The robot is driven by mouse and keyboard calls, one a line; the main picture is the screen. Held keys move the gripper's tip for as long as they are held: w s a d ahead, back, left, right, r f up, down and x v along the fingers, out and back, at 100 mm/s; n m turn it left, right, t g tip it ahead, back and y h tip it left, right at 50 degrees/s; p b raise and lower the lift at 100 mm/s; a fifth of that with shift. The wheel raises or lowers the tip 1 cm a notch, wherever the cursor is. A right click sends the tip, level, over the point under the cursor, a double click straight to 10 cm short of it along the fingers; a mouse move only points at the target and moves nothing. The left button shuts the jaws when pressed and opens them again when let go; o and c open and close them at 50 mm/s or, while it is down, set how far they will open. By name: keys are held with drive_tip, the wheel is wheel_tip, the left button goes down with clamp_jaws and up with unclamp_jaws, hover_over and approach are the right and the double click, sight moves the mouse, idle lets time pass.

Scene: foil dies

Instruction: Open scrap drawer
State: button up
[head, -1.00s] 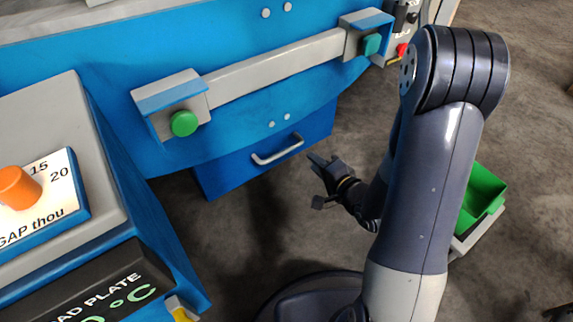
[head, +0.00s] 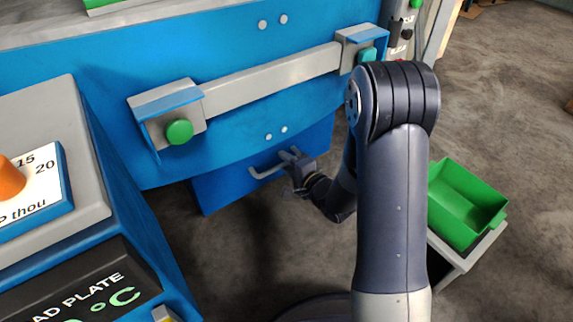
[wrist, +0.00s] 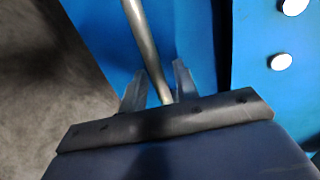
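The scrap drawer (head: 222,187) is a blue front low under the blue machine body, and it appears shut. Its grey bar handle (head: 264,172) runs across the front, with the right end behind my gripper (head: 290,156). In the wrist view the handle (wrist: 145,40) passes between the two fingers of my gripper (wrist: 160,88). The fingers stand apart, one on each side of the bar, with a gap visible at least on the left. The drawer front (wrist: 190,30) fills the middle of the wrist view.
A slanted grey console (head: 50,110) stands at the left. A green bin (head: 465,200) sits on a pale stand at the right. The floor before the drawer is clear.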

drive_tip(key=shift+w+a, duration=0.1)
drive_tip(key=shift+c, duration=0.4)
clamp_jaws()
